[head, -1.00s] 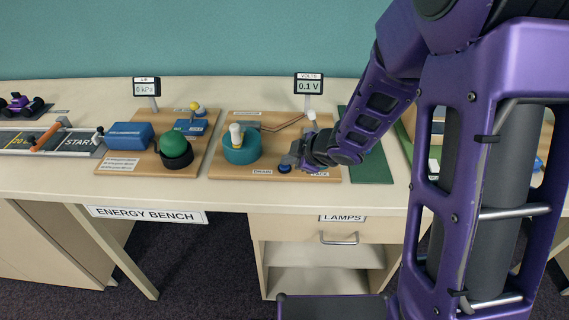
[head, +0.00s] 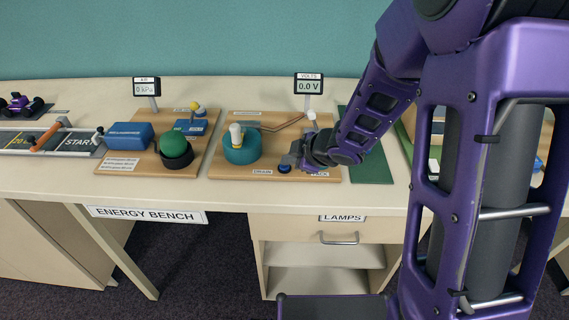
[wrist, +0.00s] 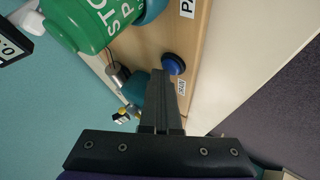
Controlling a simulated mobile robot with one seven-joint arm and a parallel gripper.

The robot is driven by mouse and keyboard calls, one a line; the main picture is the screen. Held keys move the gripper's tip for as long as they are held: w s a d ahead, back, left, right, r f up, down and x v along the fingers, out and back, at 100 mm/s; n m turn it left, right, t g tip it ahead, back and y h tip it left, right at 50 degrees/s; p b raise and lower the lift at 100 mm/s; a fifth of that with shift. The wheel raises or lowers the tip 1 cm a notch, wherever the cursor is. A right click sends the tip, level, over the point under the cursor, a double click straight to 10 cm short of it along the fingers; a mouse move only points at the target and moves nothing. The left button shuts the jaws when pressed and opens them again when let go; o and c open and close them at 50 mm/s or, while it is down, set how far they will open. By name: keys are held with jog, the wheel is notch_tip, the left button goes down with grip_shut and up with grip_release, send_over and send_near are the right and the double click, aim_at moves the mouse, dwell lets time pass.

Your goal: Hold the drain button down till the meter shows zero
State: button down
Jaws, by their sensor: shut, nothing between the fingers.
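The volts meter (head: 308,87) stands at the back of the right wooden board and reads 0.0 V. The round blue drain button (head: 285,169) is at the board's front edge, by the DRAIN label. It also shows in the wrist view (wrist: 173,65), uncovered, just beyond and to the right of the fingertips. My gripper (head: 288,161) is shut and empty, pointing down at the button from close by. In the wrist view its dark fingers (wrist: 157,75) show in the lower middle. I cannot tell whether the tips touch the button or how far it is pressed.
A green mat (head: 371,165) lies to the right. A large green cylinder (wrist: 100,18) shows in the wrist view.

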aim_at(288, 169)
dwell(0.4)
jog(key=shift+r+p, duration=0.85)
jog(key=shift+p, duration=0.1)
jog(key=shift+r, duration=0.1)
notch_tip(288, 169, up, 5)
jog(key=p, duration=0.4)
